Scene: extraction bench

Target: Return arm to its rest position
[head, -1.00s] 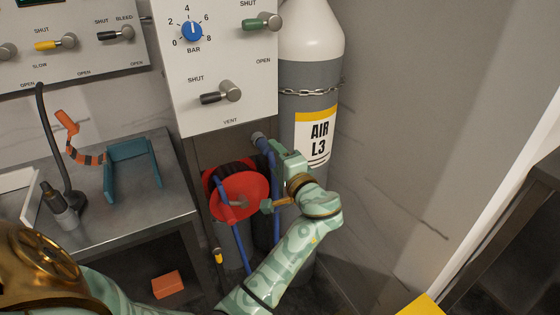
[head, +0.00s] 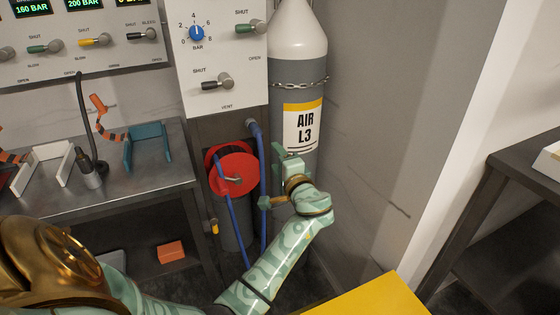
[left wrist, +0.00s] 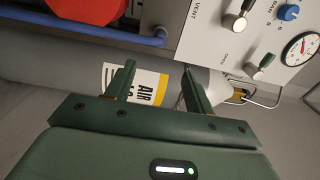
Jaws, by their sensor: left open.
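My left arm comes in from the lower left of the head view, and its gripper (head: 282,168) is up in front of the grey and white air cylinder (head: 298,75). In the left wrist view, the two fingers of my left gripper (left wrist: 156,88) stand apart with nothing between them. The cylinder's AIR L3 label (left wrist: 150,86) shows behind the gap. In the head view the gripper is just below the same label and right of the red hose reel (head: 237,175). I cannot tell whether it touches the cylinder. My right gripper is in neither view.
A valve panel (head: 222,108) with levers hangs above the reel. A blue hose (head: 256,150) runs beside the gripper. A metal bench (head: 150,185) holds a teal holder (head: 147,147). A yellow surface (head: 370,297) is at the bottom, and a dark table (head: 510,190) stands right.

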